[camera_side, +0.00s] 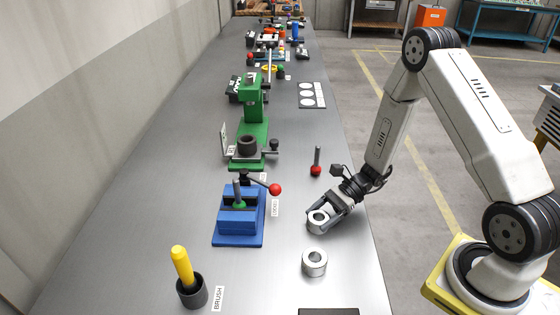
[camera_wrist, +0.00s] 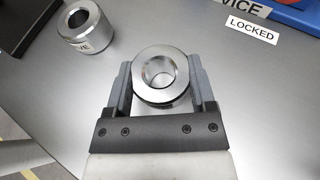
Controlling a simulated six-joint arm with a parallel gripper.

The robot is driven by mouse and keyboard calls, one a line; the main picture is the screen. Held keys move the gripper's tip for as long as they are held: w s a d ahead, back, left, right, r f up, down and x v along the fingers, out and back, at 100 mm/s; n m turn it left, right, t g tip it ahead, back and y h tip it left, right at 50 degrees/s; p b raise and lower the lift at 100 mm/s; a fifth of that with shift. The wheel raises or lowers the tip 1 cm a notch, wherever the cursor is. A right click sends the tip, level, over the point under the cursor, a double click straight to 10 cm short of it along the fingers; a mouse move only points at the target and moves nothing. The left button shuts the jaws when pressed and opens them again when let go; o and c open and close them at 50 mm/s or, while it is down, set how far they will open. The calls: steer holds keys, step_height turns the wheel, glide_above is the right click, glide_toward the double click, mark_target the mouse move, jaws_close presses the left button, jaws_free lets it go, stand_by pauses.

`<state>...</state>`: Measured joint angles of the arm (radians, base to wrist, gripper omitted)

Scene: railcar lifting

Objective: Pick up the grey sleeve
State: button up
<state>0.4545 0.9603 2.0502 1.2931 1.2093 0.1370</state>
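Two grey metal ring-shaped pieces stand on the bench. One ring (camera_side: 317,226) sits between the fingers of my gripper (camera_side: 330,212); in the wrist view this ring (camera_wrist: 161,76) shows its bright top face and open bore. My gripper's fingers (camera_wrist: 161,82) lie along its two sides, very close to it; I cannot tell whether they press on it. The second ring (camera_side: 314,262) stands apart, nearer the front; in the wrist view this ring (camera_wrist: 85,27) is at upper left with a partly readable label ending in "VE".
A blue vise (camera_side: 240,219) with a red-knobbed lever stands to the left, beside a "LOCKED" label (camera_wrist: 251,28). A red-ended pin (camera_side: 316,163) stands behind my gripper. A green press (camera_side: 250,125) and a brush cup (camera_side: 192,291) are on the bench (camera_side: 130,230).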

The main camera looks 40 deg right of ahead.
jaws_close()
steer(key=shift+r, duration=0.2)
step_height(320, 180, up, 10)
steer(key=shift+f, duration=0.2)
stand_by(0.5)
stand_by(0.5)
steer(key=w+a+r, duration=0.3)
steer(key=w+a, duration=0.1)
steer(key=w, duration=0.1)
steer(key=w+a+r, duration=0.3)
steer(key=w+a, duration=0.1)
steer(key=w, duration=0.1)
steer(key=w+a+r, duration=0.4)
steer(key=a, duration=0.1)
steer(key=shift+w, duration=0.4)
